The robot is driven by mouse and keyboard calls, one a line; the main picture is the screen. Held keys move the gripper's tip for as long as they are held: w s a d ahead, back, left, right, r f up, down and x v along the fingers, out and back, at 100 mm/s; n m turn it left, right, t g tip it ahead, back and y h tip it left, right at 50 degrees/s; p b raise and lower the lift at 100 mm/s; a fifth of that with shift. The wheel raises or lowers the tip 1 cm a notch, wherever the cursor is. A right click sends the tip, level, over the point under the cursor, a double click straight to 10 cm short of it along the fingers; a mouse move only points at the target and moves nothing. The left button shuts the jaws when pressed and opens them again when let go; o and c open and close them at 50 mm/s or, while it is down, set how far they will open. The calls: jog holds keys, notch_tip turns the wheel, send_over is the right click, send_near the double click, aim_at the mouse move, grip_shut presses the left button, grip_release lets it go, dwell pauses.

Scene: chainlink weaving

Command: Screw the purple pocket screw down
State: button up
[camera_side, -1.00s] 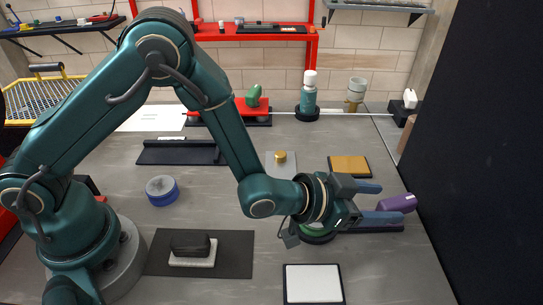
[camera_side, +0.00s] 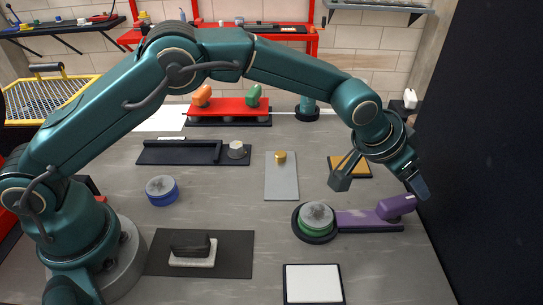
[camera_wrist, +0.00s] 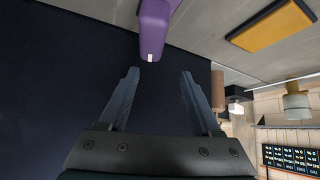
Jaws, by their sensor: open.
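The purple pocket screw (camera_side: 396,206) is a rounded purple knob at the right end of a flat purple bar (camera_side: 360,219). The bar lies on a dark base and runs left to a round piece (camera_side: 316,216) with a grey top and green side. My gripper (camera_side: 420,187) is above and right of the knob, pointing down and right. In the wrist view, my gripper (camera_wrist: 159,74) is open and empty. The purple knob (camera_wrist: 156,25), with a small white mark on its end, is just beyond the fingertips and apart from them.
A dark panel (camera_side: 480,150) stands close at the right of my gripper. A yellow pad (camera_side: 352,166) lies behind the bar. A grey plate with a brass knob (camera_side: 280,157) is left of it. A white pad (camera_side: 313,284) is in front. A blue-sided disc (camera_side: 162,190) lies at left.

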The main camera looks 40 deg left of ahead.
aim_at(397, 201)
jog(key=shift+s+r+g+y, duration=0.3)
jog(key=shift+s+g+y, duration=0.1)
jog(key=shift+s+g, duration=0.3)
jog(key=shift+s+a+r+m+g+y, duration=0.15)
jog(key=shift+s+r+m+g+y, duration=0.1)
jog(key=shift+s+g, duration=0.35)
jog(key=shift+s+a+r+m+g+y, duration=0.15)
jog(key=shift+s+r+g, duration=0.15)
jog(key=shift+s, duration=0.5)
jog(key=shift+x, duration=2.5)
jog(key=shift+s+f, duration=0.1)
grip_shut()
